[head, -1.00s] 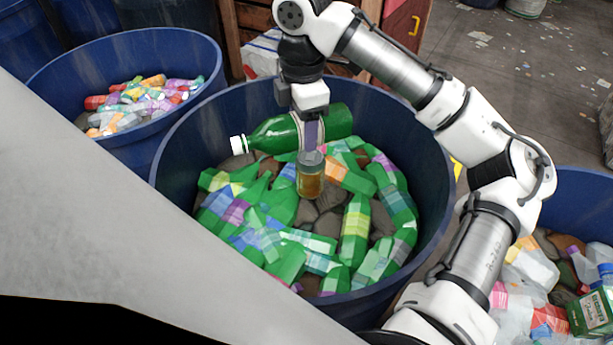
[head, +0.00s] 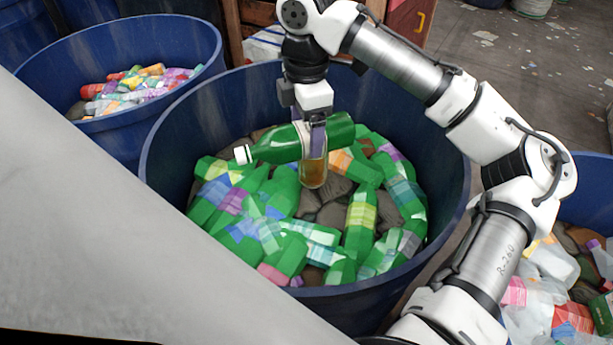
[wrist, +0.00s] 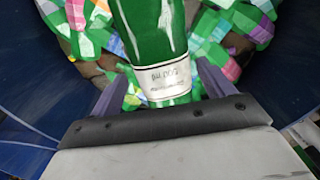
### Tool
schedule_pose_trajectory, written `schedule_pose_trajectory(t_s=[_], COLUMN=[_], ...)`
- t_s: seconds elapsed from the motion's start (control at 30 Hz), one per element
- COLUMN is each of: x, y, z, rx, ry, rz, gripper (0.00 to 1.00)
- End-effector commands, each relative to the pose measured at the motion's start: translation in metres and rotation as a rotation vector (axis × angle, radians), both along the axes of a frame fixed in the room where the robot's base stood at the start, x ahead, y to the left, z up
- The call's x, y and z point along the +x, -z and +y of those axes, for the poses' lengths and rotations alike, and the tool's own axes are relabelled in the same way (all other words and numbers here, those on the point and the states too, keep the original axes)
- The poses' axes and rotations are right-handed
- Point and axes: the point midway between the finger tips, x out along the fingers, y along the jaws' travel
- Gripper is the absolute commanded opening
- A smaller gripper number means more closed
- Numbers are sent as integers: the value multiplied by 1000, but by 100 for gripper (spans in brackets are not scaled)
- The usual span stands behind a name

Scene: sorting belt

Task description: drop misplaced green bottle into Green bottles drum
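A green bottle (head: 277,147) with a white cap and pale label lies nearly level, cap to the left, over the pile in the blue drum (head: 160,170). My gripper (head: 318,140) is down inside this drum, at the bottle's label. In the wrist view the bottle (wrist: 153,35) lies between my two spread purple fingers, with a gap on each side. I cannot tell whether it touches the pile below. An amber jar (head: 313,174) shows just below the gripper, its top hidden. The drum's pile is mostly green bottles (head: 360,222).
A second blue drum (head: 120,135) with mixed colourful bottles stands at the back left. Another blue drum (head: 592,185) with clear and white containers is at the right. Wooden crates (head: 255,15) stand behind. The floor is open at the upper right.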

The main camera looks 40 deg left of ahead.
Motion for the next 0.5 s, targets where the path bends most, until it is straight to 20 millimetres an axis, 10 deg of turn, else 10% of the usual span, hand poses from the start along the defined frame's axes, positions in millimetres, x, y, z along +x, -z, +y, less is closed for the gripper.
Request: schedule_pose_trajectory(t_s=[0.5], x=[0], y=[-28], z=[1], rx=[1], ry=[1], rz=[-2], gripper=[82])
